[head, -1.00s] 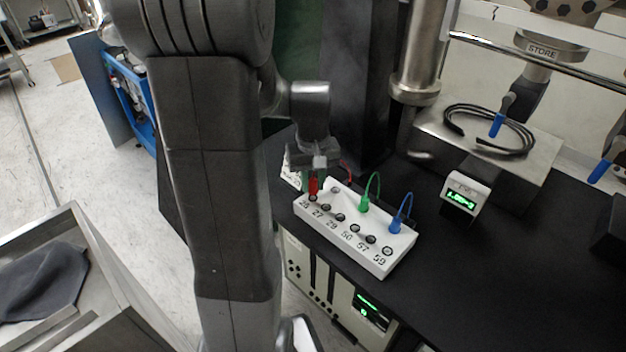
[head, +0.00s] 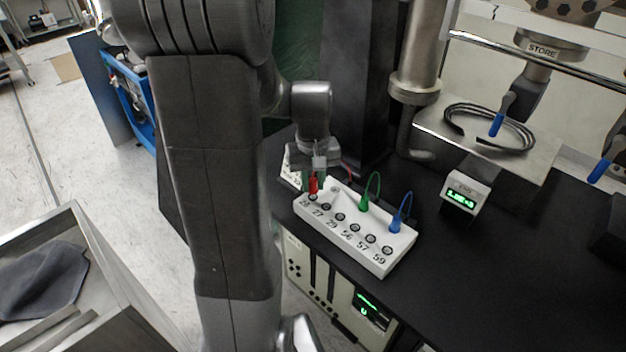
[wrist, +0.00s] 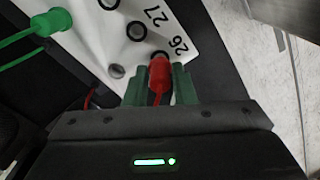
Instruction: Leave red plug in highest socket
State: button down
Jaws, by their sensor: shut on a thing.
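The red plug (head: 313,185) is upright at the left end of the white socket box (head: 352,238), at the socket marked 26. My gripper (head: 316,178) is shut on it from above. In the wrist view the red plug (wrist: 159,74) sits between the green fingertips (wrist: 158,88), its front end over socket 26. I cannot tell whether it is seated in that socket. The front row reads 26, 27, 29, 56, 57, 59 from left to right. Socket 59 (head: 387,250), at the right end, is empty, as is socket 27 (wrist: 137,31).
A green plug (head: 363,204) and a blue plug (head: 395,226) stand in the box's back row. A small meter (head: 465,193) with a green display stands to the right. A metal post (head: 416,60) rises behind.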

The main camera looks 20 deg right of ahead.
jog(key=shift+f+b, duration=0.7)
jog(key=shift+f, duration=0.35)
jog(key=c, duration=1.1)
grip_release()
jog(key=shift+r, duration=0.1)
notch_tip(320, 180, up, 14)
jog(key=shift+f+p, duration=0.15)
jog(key=shift+p, duration=0.15)
jog(key=shift+f, duration=0.1)
notch_tip(320, 180, down, 14)
jog(key=shift+r+b, duration=0.1)
jog(key=shift+b, duration=0.2)
jog(key=shift+r, duration=0.35)
